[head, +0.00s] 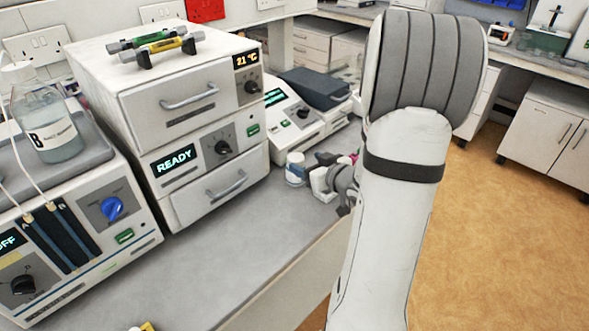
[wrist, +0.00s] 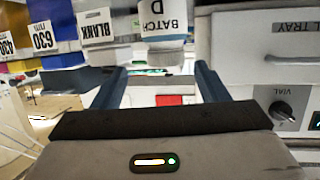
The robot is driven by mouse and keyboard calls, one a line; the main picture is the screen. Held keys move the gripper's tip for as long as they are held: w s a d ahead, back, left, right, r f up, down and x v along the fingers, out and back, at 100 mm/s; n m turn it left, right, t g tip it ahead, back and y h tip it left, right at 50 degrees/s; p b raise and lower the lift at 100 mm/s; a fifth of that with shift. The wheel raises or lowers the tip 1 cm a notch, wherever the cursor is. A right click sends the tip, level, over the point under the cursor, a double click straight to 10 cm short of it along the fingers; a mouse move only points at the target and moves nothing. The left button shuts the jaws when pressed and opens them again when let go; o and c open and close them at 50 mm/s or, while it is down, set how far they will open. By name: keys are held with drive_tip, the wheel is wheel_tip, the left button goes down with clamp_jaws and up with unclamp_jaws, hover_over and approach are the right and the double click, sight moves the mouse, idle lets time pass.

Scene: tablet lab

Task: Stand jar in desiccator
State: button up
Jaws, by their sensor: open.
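A small whitish jar with a blue band (head: 295,168) stands on the bench, right of the white two-drawer cabinet (head: 190,110). No desiccator is labelled in view; both cabinet drawers look shut.
A device with a bottle (head: 50,125) stands at the left, with bare bench (head: 190,275) in front. A grey-lidded instrument (head: 300,110) stands behind the jar. In the wrist view, a drawer front (wrist: 275,52) is close on the right and a BLANK label (wrist: 97,28) is at upper left.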

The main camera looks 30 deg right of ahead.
sight(298, 159)
drive_tip(key=x, duration=0.5)
drive_tip(key=p+x, duration=0.1)
drive_tip(key=x, duration=0.1)
drive_tip(key=shift+w+a+r, duration=0.15)
drive_tip(key=shift+a, duration=0.25)
drive_tip(key=c, duration=1.2)
